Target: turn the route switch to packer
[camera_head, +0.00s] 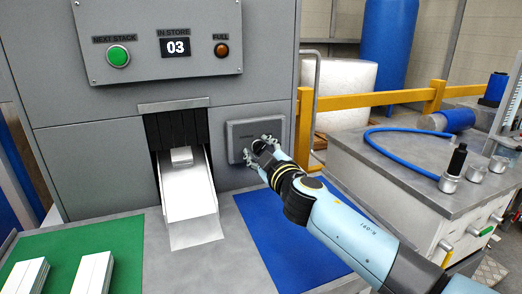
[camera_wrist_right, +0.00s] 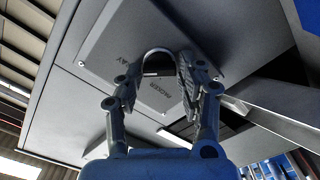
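The route switch is on a grey plate (camera_head: 240,136) on the front of the machine, right of the chute. In the right wrist view the plate (camera_wrist_right: 105,40) carries the words TRAY and PACKER and has a rounded knob (camera_wrist_right: 158,56) with a light rim. My right gripper (camera_head: 258,148) is at the plate, and it shows large in the right wrist view (camera_wrist_right: 160,76). Its two fingers are on either side of the knob. I cannot tell whether they press on it, nor where the knob points. My left gripper is not in view.
A steel chute (camera_head: 186,190) comes out of the machine left of the switch. A blue mat (camera_head: 270,225) lies below the switch; a green mat (camera_head: 60,250) with white stacks lies left. A yellow rail (camera_head: 340,101) and a grey cabinet (camera_head: 400,160) stand to the right.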

